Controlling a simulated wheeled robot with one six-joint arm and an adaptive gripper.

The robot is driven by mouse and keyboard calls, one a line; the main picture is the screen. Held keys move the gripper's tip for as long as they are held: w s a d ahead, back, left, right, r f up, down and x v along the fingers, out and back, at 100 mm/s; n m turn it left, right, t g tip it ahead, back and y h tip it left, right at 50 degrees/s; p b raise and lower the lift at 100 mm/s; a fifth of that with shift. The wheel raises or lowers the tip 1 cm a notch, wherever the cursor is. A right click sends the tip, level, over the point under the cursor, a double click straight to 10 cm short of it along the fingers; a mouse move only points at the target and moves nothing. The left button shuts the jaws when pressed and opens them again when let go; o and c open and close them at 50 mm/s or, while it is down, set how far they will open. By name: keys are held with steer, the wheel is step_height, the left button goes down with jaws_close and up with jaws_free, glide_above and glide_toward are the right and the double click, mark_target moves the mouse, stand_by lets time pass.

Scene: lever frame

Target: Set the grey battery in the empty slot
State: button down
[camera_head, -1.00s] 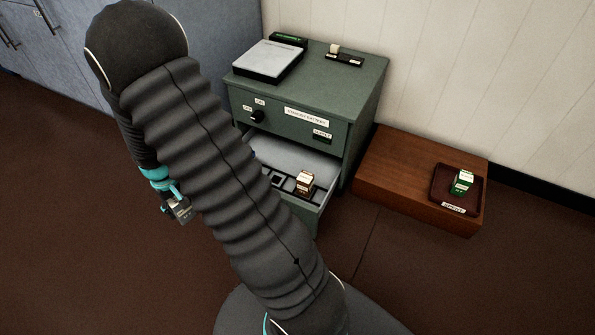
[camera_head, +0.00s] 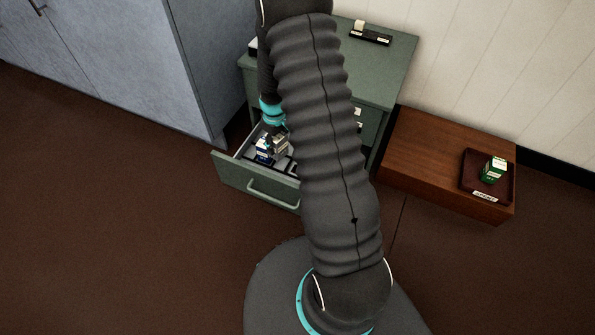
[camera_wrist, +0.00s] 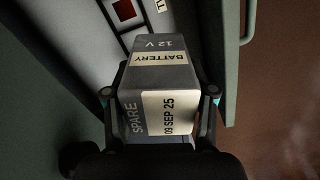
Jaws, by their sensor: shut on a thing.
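My gripper (camera_head: 274,138) is shut on the grey battery (camera_wrist: 160,78). In the wrist view the battery sits between both fingers, with pale labels reading "BATTERY", "12 V", "SPARE" and "09 SEP 25". In the head view the gripper is over the open drawer (camera_head: 240,178). My arm hides the right part of the drawer. I cannot make out the empty slot under the held battery, nor whether the battery touches the drawer.
The drawer's front handle (camera_head: 270,195) faces me; it also shows in the wrist view (camera_wrist: 248,22). The green cabinet (camera_head: 392,62) stands behind my arm. A wooden box (camera_head: 430,150) at right bears a dark tray (camera_head: 468,180) with a green battery (camera_head: 493,170). Blue-grey cupboards (camera_head: 120,60) stand at left.

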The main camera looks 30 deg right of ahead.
steer(key=d+f+n, duration=0.3)
steer(key=d+f, duration=0.3)
steer(key=d, duration=0.1)
steer(key=shift+w+d+f+b, duration=0.1)
steer(key=shift+w+f+b, duration=0.1)
steer(key=shift+f, duration=1.4)
steer(key=shift+w+d+f+b, duration=0.1)
steer(key=shift+f+b, duration=0.15)
steer(key=shift+f, duration=1.4)
steer(key=shift+w+d+f+b, duration=0.1)
steer(key=shift+f+b, duration=0.1)
steer(key=shift+f, duration=1.4)
steer(key=shift+f, duration=0.2)
steer(key=shift+c, duration=1.8)
jaws_free()
steer(key=shift+r, duration=0.2)
